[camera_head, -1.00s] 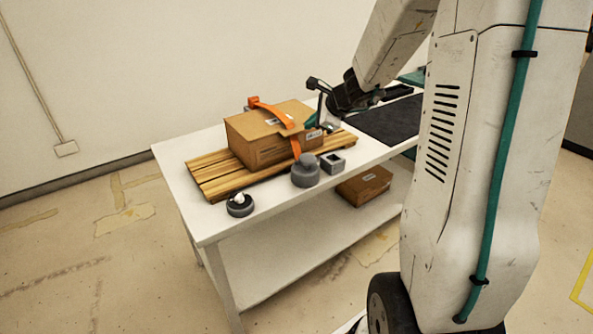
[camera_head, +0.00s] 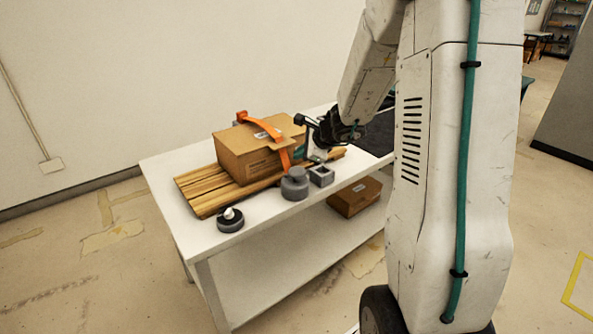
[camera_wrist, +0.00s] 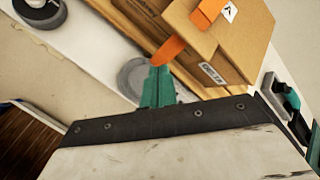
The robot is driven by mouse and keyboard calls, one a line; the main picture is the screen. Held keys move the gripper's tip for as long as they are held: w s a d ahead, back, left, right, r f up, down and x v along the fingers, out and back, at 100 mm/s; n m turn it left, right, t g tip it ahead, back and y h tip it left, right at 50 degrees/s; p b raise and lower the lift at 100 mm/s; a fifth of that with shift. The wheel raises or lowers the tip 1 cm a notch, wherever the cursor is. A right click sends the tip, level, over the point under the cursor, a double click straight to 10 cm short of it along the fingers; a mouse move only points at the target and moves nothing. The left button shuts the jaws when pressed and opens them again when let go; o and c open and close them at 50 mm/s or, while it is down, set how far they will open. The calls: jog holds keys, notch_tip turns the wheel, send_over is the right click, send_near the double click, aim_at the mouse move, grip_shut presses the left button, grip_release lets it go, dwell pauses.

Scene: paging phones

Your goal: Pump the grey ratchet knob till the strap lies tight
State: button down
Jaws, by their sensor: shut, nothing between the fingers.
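The grey ratchet knob (camera_head: 295,184) stands at the table's front edge, before the cardboard box (camera_head: 237,163). The orange strap (camera_head: 264,127) runs over the box and bows up above its top, so it looks slack. Its front end hangs down towards the knob. In the wrist view the strap (camera_wrist: 168,50) ends close by a round grey disc (camera_wrist: 131,76), which looks like the knob. My gripper (camera_wrist: 157,84) has its teal fingers together with nothing between them. They overlap the disc's edge there; I cannot tell whether they touch it.
The box sits on a slatted wooden pallet (camera_head: 199,190) on the white table (camera_head: 163,167). A dark round piece with a white top (camera_head: 230,220) is at the front left. Another carton (camera_head: 355,196) is on the lower shelf.

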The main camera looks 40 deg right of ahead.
aim_at(296, 169)
jog(key=shift+f, duration=1.05)
dwell(1.3)
jog(key=shift+f, duration=0.4)
jog(key=shift+f, duration=1.1)
dwell(0.8)
jog(key=shift+r, duration=1.55)
jog(key=shift+r, duration=0.1)
jog(key=shift+r, duration=2.4)
